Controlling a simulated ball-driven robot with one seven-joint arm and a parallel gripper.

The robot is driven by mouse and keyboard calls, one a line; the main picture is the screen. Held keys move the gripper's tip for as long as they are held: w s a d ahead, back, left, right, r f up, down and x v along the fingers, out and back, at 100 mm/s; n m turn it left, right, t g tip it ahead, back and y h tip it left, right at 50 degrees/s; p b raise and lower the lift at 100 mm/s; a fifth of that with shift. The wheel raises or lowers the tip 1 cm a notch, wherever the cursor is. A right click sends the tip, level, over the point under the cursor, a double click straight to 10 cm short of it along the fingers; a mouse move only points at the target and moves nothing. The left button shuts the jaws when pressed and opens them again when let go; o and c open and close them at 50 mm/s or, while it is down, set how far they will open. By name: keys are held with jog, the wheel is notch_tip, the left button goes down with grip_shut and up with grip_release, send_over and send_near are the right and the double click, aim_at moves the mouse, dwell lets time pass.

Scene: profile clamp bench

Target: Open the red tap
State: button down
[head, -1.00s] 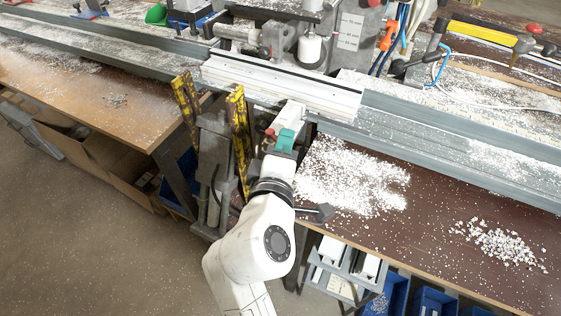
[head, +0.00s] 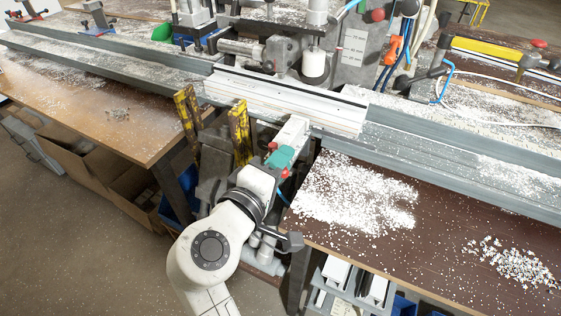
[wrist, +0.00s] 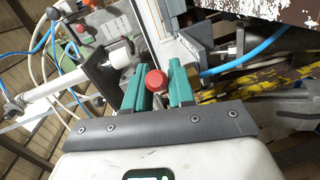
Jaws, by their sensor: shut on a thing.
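The red tap (wrist: 156,80) shows as a round red knob between the two green fingers of my gripper (wrist: 157,90) in the wrist view. The gripper is shut on it, with one finger on each side. In the head view my gripper (head: 280,157) is at the front of the bench, just below the white profile. A small red part (head: 272,146) shows beside its teal finger there. Most of the tap's body is hidden by the fingers.
Yellow-black posts (head: 240,132) stand just left of my gripper. The long grey rail (head: 440,150) runs behind it. White chips (head: 355,195) cover the brown bench top on the right. Another red knob (head: 376,15) sits on the machine at the back.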

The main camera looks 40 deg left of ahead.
jog(key=c, duration=1.1)
grip_release()
jog(key=shift+o, duration=0.2)
jog(key=v, duration=1)
jog(key=shift+s, duration=0.35)
jog(key=shift+d, duration=0.1)
